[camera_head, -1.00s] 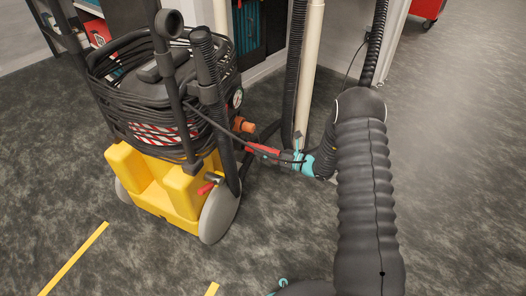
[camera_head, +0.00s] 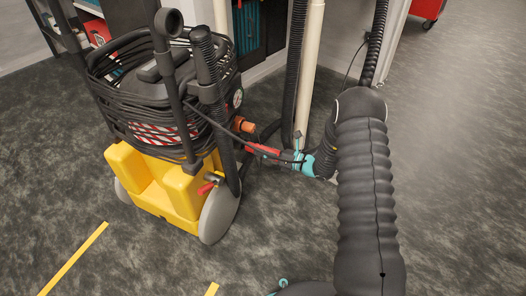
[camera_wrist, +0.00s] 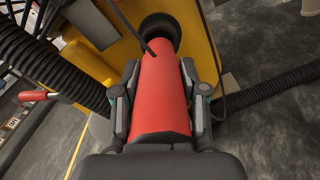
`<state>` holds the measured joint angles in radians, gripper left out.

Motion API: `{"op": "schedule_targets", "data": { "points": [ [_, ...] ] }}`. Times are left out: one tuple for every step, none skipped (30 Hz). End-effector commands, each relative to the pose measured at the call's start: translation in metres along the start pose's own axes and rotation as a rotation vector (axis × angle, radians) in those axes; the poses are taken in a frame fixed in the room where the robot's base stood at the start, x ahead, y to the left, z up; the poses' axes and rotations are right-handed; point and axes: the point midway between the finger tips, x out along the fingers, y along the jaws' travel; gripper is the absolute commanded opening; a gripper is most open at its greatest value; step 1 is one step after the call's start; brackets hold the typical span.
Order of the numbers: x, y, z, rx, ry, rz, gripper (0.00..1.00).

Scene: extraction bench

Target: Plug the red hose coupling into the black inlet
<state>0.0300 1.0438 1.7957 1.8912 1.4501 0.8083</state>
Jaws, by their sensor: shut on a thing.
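The red hose coupling (camera_wrist: 160,95) is a smooth red cylinder between the two fingers of my gripper (camera_wrist: 160,75). My gripper is shut on it, one finger on each side. In the wrist view the coupling points up toward the round black inlet (camera_wrist: 160,25) on the yellow machine. Its far end overlaps the inlet's near edge; I cannot tell whether it is inside or just in front. In the head view the coupling (camera_head: 263,149) lies level beside the machine, with my gripper (camera_head: 284,156) to its right. The inlet cannot be made out there.
The yellow machine (camera_head: 158,203) carries coiled black cable and upright black hoses. An orange fitting (camera_head: 245,127) sticks out above the coupling. A thin black cable crosses near the coupling. A pale pipe (camera_head: 309,70) stands behind my gripper. The floor in front is clear.

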Motion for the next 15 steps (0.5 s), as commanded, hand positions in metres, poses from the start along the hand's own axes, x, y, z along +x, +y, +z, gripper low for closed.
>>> {"op": "schedule_targets", "data": {
  "points": [
    [0.0000,0.0001,0.0003,0.000,0.000,0.000,0.01],
    [0.0000,0.0001,0.0003,0.000,0.000,0.000,0.01],
    [0.0002,0.0001,0.0003,0.000,0.000,0.000,0.01],
    [0.0003,0.0001,0.0003,0.000,0.000,0.000,0.01],
    [0.0006,0.0001,0.0003,0.000,0.000,0.000,0.01],
    [0.0010,0.0001,0.0002,0.000,0.000,0.000,0.01],
    [0.0015,0.0001,0.0002,0.000,0.000,0.000,0.01],
    [0.0020,0.0001,0.0002,0.000,0.000,0.000,0.01],
    [0.0028,0.0001,0.0002,0.000,0.000,0.000,0.01],
    [0.0035,0.0001,0.0001,0.000,0.000,0.000,0.01],
    [0.0041,0.0001,0.0002,0.000,0.000,0.000,0.01],
    [0.0050,0.0001,0.0002,0.000,0.000,0.000,0.01],
    [0.0057,0.0000,0.0002,0.000,0.000,0.000,0.01],
    [0.0063,0.0000,0.0002,0.000,0.000,0.000,0.01],
    [0.0071,0.0000,0.0002,0.000,0.000,0.000,0.01]
  ]
}}
